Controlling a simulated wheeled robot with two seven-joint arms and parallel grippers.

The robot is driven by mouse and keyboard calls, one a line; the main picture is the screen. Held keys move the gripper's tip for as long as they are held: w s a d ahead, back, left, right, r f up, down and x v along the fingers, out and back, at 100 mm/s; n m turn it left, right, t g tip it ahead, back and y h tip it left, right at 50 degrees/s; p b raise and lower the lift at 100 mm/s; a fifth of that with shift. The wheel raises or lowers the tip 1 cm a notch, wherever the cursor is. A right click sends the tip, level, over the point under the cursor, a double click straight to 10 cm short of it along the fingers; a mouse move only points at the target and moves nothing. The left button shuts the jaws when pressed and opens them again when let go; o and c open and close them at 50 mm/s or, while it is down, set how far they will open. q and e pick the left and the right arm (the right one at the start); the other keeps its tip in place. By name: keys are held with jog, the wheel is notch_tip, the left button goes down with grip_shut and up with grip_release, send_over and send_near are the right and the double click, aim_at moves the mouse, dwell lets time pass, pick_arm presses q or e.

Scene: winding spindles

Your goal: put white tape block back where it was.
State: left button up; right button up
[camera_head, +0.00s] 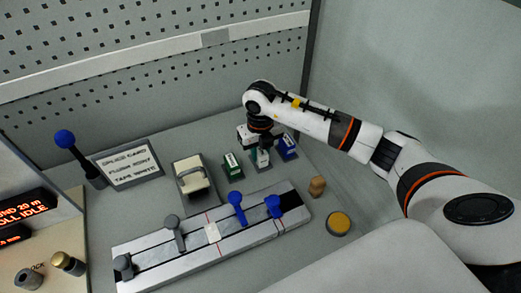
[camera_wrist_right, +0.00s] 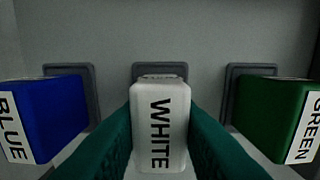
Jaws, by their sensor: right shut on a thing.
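The white tape block, labelled WHITE, (camera_wrist_right: 159,128) is between the teal fingers of my right gripper (camera_wrist_right: 160,140), which is shut on it. In the head view the block (camera_head: 263,158) shows just below my right gripper (camera_head: 259,147), between the green and blue blocks. In the wrist view it lines up with the middle grey pad (camera_wrist_right: 148,68); I cannot tell whether it rests on that pad. The blue block (camera_wrist_right: 52,108) is on the left and the green block (camera_wrist_right: 272,112) on the right, each at its own pad. My left gripper is not in view.
In the head view the green block (camera_head: 232,167) and blue block (camera_head: 287,147) stand close on either side. A cream dispenser-like item (camera_head: 194,180) and a splice card (camera_head: 128,164) are to the left. A long rail fixture (camera_head: 213,233) lies in front, with an orange-topped button (camera_head: 339,223) near its right end.

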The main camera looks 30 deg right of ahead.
aim_at(260, 150)
jog(key=o, duration=1)
jog(key=shift+c, duration=0.2)
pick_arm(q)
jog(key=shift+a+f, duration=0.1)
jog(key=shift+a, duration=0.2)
pick_arm(e)
jog(key=shift+o, duration=0.3)
jog(key=shift+r, duration=0.1)
pick_arm(q)
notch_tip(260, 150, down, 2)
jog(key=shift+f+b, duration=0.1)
jog(key=shift+b, duration=1.05)
pick_arm(e)
notch_tip(260, 150, up, 12)
